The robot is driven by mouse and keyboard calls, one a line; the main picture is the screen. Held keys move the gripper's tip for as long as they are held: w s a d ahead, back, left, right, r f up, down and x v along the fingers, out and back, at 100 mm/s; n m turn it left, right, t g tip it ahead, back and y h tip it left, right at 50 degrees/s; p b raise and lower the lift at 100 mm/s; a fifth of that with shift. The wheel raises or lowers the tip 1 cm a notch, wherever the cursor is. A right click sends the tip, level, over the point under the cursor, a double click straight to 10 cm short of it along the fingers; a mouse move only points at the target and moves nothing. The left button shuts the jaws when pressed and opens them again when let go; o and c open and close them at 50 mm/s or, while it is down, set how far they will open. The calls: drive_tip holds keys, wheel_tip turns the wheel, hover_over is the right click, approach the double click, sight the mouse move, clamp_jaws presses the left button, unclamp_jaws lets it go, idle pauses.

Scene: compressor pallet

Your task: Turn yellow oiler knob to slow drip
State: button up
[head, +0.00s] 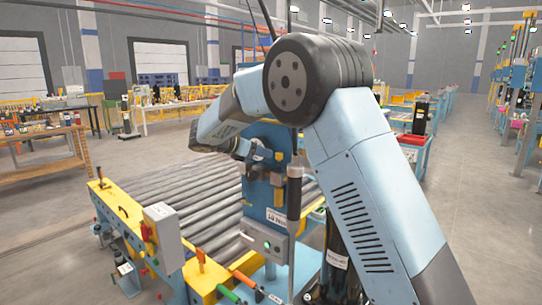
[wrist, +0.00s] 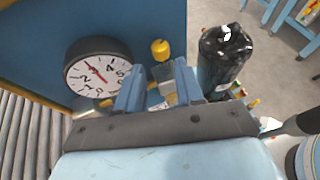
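In the wrist view the yellow oiler knob (wrist: 160,49) is a small rounded cap in front of the blue panel, just beyond my fingertips. My gripper (wrist: 160,82) is open, its two blue fingers apart with the knob beyond the gap and nothing visibly held. A yellow and pale fitting (wrist: 163,90) shows between the fingers, partly hidden by them. In the head view my gripper end is near the blue upright machine (head: 265,195), and my arm hides much of that area. I cannot make out the knob in the head view.
A round dial gauge (wrist: 97,75) with a red needle sits left of the knob. A glossy black cylinder (wrist: 225,60) stands close on the right. A roller conveyor (head: 185,190) with a yellow frame lies to the left. Open floor (head: 480,205) is at right.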

drive_tip(key=v, duration=0.8)
drive_tip(key=shift+o, duration=1.3)
drive_tip(key=shift+d, duration=0.2)
drive_tip(key=shift+o, duration=0.2)
drive_tip(key=shift+d+f+t, duration=0.15)
drive_tip(key=shift+d+t, duration=0.2)
drive_tip(key=shift+t, duration=0.15)
drive_tip(key=n+t+y, duration=0.6)
drive_tip(key=n+t, duration=0.1)
drive_tip(key=t, duration=0.1)
approach(278, 156)
drive_tip(key=x, duration=0.9)
drive_tip(key=shift+c, duration=0.3)
clamp_jaws()
